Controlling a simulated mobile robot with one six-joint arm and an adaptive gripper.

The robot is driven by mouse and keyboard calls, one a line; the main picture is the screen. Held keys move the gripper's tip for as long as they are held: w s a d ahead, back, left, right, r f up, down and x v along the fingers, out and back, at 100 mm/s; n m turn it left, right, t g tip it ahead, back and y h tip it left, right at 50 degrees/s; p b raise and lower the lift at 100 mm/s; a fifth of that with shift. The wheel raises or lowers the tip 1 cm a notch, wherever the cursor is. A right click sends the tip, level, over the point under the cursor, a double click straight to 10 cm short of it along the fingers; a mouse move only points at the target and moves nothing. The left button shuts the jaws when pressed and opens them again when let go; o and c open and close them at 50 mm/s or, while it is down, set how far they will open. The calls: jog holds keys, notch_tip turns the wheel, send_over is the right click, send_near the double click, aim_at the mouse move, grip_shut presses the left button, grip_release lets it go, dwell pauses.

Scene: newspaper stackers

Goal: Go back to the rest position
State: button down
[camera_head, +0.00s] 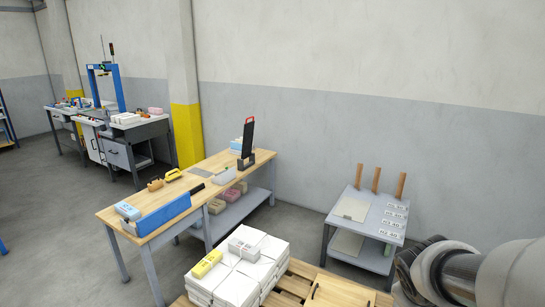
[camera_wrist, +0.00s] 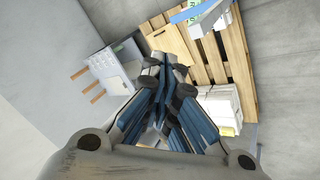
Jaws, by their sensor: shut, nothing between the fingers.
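My gripper (camera_wrist: 166,68) shows in the wrist view with its fingers together and nothing between them. It hangs in the air above the pallet area and touches nothing that I can see. In the head view only part of my arm shows at the lower right, and the gripper is out of frame. A wooden pallet (camera_head: 294,290) stands at the bottom of the head view with white wrapped newspaper stacks (camera_head: 240,280) on it. A yellow object (camera_head: 207,263) and a grey-white bundle (camera_head: 244,241) lie on top of the stacks.
A wooden workbench (camera_head: 222,167) with a blue tray (camera_head: 163,215) stands left of centre. A small grey table (camera_head: 371,228) with three upright wooden posts stands by the wall. Another workstation (camera_head: 140,130) is at the far left.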

jog(key=s+a+r+m+y, duration=0.1)
jog(key=s+a+r+y, duration=0.1)
jog(key=s+a, duration=0.6)
jog(key=s+a+r+m+y, duration=0.2)
jog(key=s+a+r, duration=0.1)
jog(key=s+a, duration=0.5)
jog(key=shift+a+r, duration=0.25)
jog(key=shift+a, duration=0.7)
